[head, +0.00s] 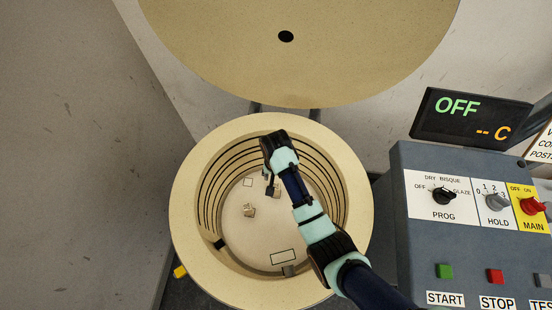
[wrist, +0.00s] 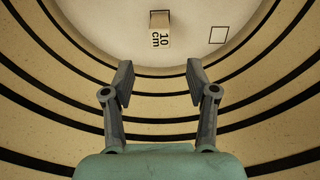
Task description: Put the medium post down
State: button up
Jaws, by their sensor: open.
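A pale beige post marked "10 cm" (wrist: 160,35) stands on the kiln floor at the top of the wrist view, at a dark outline. In the head view a small beige post (head: 277,191) shows beside my gripper and is partly hidden by it. My gripper (head: 270,187) is inside the kiln near its far wall. In the wrist view its two fingers (wrist: 158,88) are spread with nothing between them, and the post is beyond the fingertips, apart from them. Another small beige piece (head: 249,211) is on the floor nearer the middle.
The round kiln wall (head: 185,215) surrounds my arm. An empty square outline (head: 247,182) is on the floor at left, and a rectangle outline (head: 285,257) at the near side by a small grey-brown block (head: 288,271). The lid (head: 300,75) is raised behind. A control panel (head: 475,220) stands right.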

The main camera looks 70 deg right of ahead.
jog(key=shift+r, duration=0.35)
jog(key=w+a+r+n+t+h, duration=0.3)
jog(key=w+a+r+n+t, duration=0.5)
jog(key=w+a+r, duration=0.85)
jog(key=s+a+r+n+t+y, duration=0.2)
jog(key=a+r+n, duration=0.6)
jog(key=a+r, duration=0.7)
jog(key=a+t+y, duration=0.1)
jog(key=a+t, duration=0.1)
jog(key=a, duration=0.1)
jog(key=shift+s+t, duration=0.35)
jog(key=shift+t, duration=0.05)
